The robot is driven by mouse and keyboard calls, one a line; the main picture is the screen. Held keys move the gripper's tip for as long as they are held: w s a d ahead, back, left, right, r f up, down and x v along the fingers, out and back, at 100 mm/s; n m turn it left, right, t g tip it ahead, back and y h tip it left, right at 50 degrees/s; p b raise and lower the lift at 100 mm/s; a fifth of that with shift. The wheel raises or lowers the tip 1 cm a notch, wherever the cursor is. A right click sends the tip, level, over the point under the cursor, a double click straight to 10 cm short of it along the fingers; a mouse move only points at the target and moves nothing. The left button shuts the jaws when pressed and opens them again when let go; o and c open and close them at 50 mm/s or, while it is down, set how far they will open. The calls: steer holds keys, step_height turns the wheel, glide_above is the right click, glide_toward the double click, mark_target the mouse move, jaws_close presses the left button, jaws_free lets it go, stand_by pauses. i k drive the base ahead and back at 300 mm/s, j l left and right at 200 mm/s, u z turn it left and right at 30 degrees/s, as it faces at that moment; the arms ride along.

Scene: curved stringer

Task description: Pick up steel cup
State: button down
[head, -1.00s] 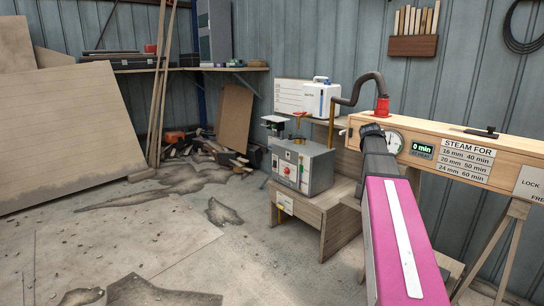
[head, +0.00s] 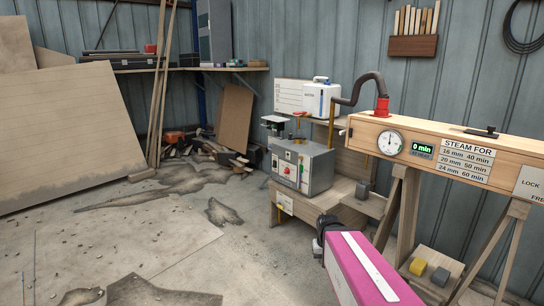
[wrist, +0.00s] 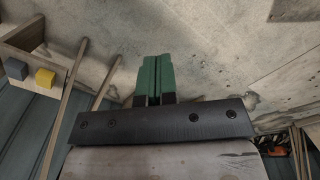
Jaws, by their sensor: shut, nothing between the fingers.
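I cannot make out a steel cup for certain. A small dark grey object (head: 363,189) sits on the wooden bench right of the metal boiler box; it may be the cup, but it is too small to tell. My gripper (head: 322,226) is in front of and below that bench in the head view, with its fingers hard to see there. In the wrist view its green fingers (wrist: 156,76) are together with nothing between them. No cup shows in the wrist view.
The boiler (head: 302,168) stands on the wooden bench (head: 325,200). The steam box (head: 450,145) rests on trestles at right. A yellow block (head: 418,266) and a grey block (head: 441,277) lie on a low board beneath it. The concrete floor at left is largely open.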

mark_target(363, 188)
steer(key=z, duration=2.8)
steer(key=u, duration=2.15)
steer(key=i+l+u, duration=0.1)
steer(key=i, duration=0.25)
steer(key=i+l+u, duration=0.1)
steer(key=i+l, duration=0.15)
steer(key=i, duration=0.1)
